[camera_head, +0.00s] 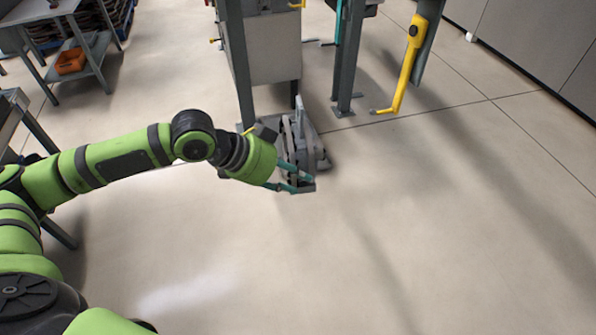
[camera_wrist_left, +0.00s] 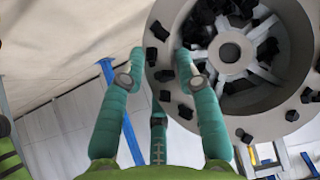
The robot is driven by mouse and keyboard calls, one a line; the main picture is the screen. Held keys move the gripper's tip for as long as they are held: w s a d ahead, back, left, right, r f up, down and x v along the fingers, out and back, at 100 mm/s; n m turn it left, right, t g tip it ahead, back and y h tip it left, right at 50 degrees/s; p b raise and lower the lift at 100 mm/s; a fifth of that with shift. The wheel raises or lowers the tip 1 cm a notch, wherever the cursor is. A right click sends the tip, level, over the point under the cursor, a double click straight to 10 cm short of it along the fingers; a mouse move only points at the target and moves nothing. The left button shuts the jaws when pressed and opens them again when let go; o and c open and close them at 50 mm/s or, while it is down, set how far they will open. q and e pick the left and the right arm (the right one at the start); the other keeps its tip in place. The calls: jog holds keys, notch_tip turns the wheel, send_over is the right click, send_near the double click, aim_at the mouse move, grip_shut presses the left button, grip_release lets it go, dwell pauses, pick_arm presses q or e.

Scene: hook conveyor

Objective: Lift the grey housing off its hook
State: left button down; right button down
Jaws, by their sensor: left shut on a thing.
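The grey housing (camera_head: 309,142) is near the middle of the head view, a bulky grey part seen partly behind my left gripper (camera_head: 300,181). In the left wrist view the housing (camera_wrist_left: 262,124) is a round, hollow shell with a wide rim, inner ribs and several black blocks. My left gripper (camera_wrist_left: 162,68) has its teal fingers at the left side of that rim and is shut on the housing. A yellow hook (camera_head: 405,75) hangs to the right, apart from the housing, with nothing on it. I cannot tell whether any hook still bears the housing. My right gripper is not in view.
Grey steel posts (camera_head: 238,65) and a grey cabinet (camera_head: 272,48) stand just behind the housing. A workbench with an orange bin (camera_head: 70,61) is at the upper left. Grey cabinets (camera_head: 530,35) line the upper right. The floor in front and to the right is clear.

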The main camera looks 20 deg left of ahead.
pick_arm(q)
jog(key=s+a+p, duration=0.4)
jog(key=s+a, duration=0.2)
jog(key=a, duration=0.3)
jog(key=shift+s+a+p, duration=0.15)
jog(key=shift+s+p, duration=0.15)
jog(key=shift+p, duration=0.05)
dwell(0.7)
